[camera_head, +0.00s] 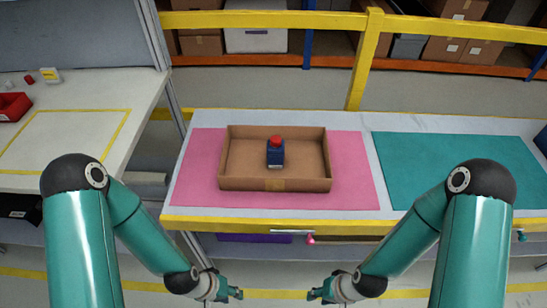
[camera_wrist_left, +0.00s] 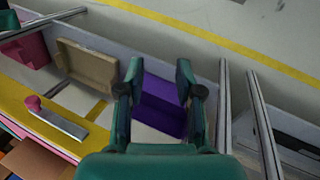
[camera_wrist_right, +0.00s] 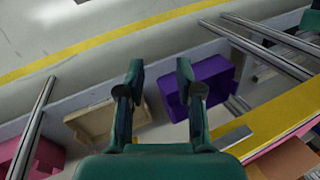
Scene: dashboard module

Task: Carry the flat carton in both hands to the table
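The flat carton (camera_head: 274,184), a shallow open brown box, sits on the pink mat (camera_head: 352,170) of the workbench. A dark blue item with a red top (camera_head: 276,152) stands inside it. My left gripper (camera_head: 238,293) and my right gripper (camera_head: 314,294) are low in front of the bench's front edge, apart from the carton. Both are empty, and the wrist views show the fingers of the left (camera_wrist_left: 157,82) and the right (camera_wrist_right: 158,80) spread open. A white table (camera_head: 70,128) with a yellow-outlined square (camera_head: 108,143) stands at the left.
A teal mat (camera_head: 460,170) covers the bench's right side and looks clear. A red bin (camera_head: 12,106) stands on the left table. A yellow rail (camera_head: 270,20) runs behind the bench. The lower shelf holds a purple bin (camera_wrist_left: 160,105) and a tan box (camera_wrist_left: 85,65).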

